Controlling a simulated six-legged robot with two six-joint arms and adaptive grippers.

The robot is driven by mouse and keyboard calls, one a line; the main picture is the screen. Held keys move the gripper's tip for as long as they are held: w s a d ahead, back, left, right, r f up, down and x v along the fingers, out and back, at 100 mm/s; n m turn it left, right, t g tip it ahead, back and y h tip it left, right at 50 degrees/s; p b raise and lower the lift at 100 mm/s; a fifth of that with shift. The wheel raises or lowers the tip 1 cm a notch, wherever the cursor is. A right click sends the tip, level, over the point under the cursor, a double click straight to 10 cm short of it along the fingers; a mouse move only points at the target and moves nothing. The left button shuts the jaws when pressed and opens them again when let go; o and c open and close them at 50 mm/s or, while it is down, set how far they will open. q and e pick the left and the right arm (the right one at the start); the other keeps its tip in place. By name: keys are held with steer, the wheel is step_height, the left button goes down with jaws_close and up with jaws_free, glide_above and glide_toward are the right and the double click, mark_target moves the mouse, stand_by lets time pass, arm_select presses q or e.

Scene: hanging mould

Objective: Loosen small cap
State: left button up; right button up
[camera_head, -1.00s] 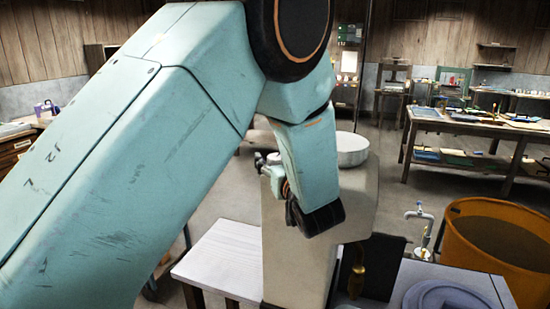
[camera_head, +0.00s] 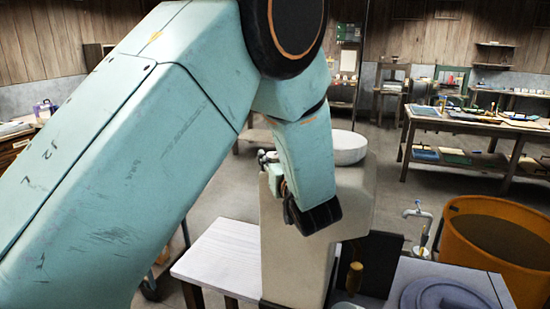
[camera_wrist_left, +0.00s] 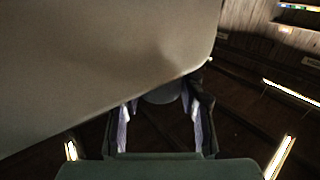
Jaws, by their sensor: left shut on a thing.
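A tall beige container (camera_head: 288,252) with a wide white round lid (camera_head: 348,147) stands in the middle of the head view. My left arm comes in from the left, and its wrist hides part of the container's upper side. In the left wrist view my left gripper (camera_wrist_left: 160,101) has its two fingers on either side of a dark grey rounded piece (camera_wrist_left: 163,93), which looks like the small cap. The gripper is shut on it, beside the container wall. The cap itself is not clear in the head view. My right gripper is not in view.
A white tabletop (camera_head: 222,257) lies left of the container. To the right are a tap (camera_head: 419,216), a grey surface with a round blue-grey piece (camera_head: 445,297) and an orange tub (camera_head: 470,262). A workbench (camera_head: 470,124) stands farther back.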

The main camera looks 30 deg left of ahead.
arm_select(q)
steer(key=shift+r+m+t+h, duration=0.1)
steer(key=shift+m+t+h, duration=0.5)
steer(key=shift+t+h, duration=0.2)
steer(key=o, duration=1.2)
step_height(320, 180, up, 9)
steer(key=shift+s+r, duration=0.1)
steer(key=shift+r, duration=0.35)
